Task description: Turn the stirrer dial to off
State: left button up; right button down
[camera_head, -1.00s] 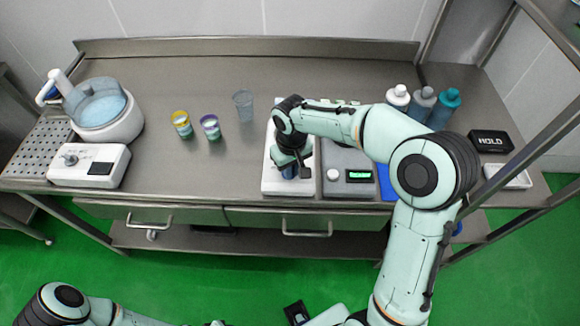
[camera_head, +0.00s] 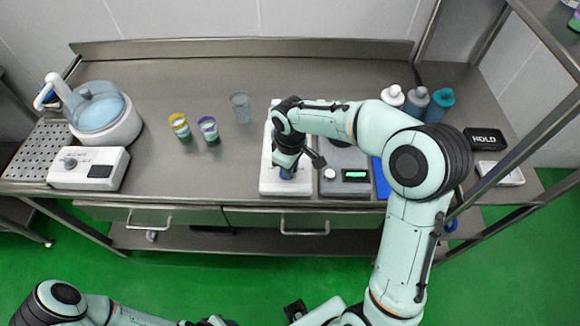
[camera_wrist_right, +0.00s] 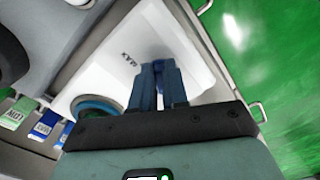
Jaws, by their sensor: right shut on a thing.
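The stirrer is a white flat unit (camera_head: 267,182) at the front middle of the bench. It also shows in the right wrist view (camera_wrist_right: 195,45). My right gripper (camera_wrist_right: 160,72) points down at its front part, fingers shut on a small dark-blue dial (camera_wrist_right: 158,64). In the head view the gripper (camera_head: 287,172) covers most of the dial, and its exact setting is not readable. My left arm (camera_head: 65,300) lies low at the bottom left; its gripper is outside the picture.
A grey unit (camera_head: 343,189) with a white knob and green display stands close to the right. A clear cup (camera_head: 241,107) and two banded cups (camera_head: 180,126) (camera_head: 208,129) stand to the left. Several bottles (camera_head: 416,101) stand at the right. The back middle is clear.

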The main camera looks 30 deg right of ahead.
jog(key=c, duration=1.1)
grip_release()
jog(key=shift+c, duration=0.2)
pick_arm(q)
jog(key=shift+w+r+p, duration=0.75)
jog(key=shift+r+p, duration=0.05)
jog(key=shift+r, duration=0.2)
pick_arm(e)
notch_tip(320, 180, up, 13)
jog(key=shift+r, duration=0.2)
